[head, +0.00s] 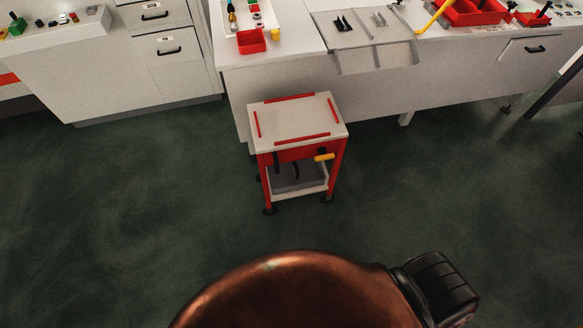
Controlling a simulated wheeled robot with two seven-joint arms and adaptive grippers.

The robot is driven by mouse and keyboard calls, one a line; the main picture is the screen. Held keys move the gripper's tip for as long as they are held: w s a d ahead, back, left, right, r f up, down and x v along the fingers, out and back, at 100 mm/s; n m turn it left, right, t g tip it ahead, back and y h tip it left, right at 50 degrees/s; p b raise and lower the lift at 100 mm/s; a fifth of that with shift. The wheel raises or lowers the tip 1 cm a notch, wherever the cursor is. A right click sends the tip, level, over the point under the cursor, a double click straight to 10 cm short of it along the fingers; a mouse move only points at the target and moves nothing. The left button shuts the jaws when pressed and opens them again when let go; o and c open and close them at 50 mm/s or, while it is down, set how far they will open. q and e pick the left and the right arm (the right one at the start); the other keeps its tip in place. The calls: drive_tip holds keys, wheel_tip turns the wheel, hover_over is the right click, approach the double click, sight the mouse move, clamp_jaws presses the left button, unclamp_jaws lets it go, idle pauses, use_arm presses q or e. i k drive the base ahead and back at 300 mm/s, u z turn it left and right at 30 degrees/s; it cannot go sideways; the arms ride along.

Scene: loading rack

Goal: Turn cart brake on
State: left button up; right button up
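The cart (272,119) stands on the floor in the middle of the head view, against or close to the front of the white bench. It has a pale top with red strips along its edges, a red frame and a lower shelf (312,190). A small yellow handle (324,157) sticks out sideways at the upper right of its front, beside a dark fitting. I cannot tell whether this is the brake or how it is set. Dark curved parts hang below the top. Neither of my grippers shows.
A white bench (290,83) runs behind the cart, bearing red bins (251,41) and a grey tray (376,58). White drawers (168,62) stand at the back left. The dark green floor (130,200) is clear around the cart's front and sides. A copper-coloured part of mine fills the bottom.

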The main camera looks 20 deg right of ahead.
sight(322, 151)
drive_tip(key=u, duration=0.05)
drive_tip(key=k, duration=0.5)
drive_tip(key=u, duration=1.4)
drive_tip(key=i, duration=0.95)
drive_tip(key=z, duration=2)
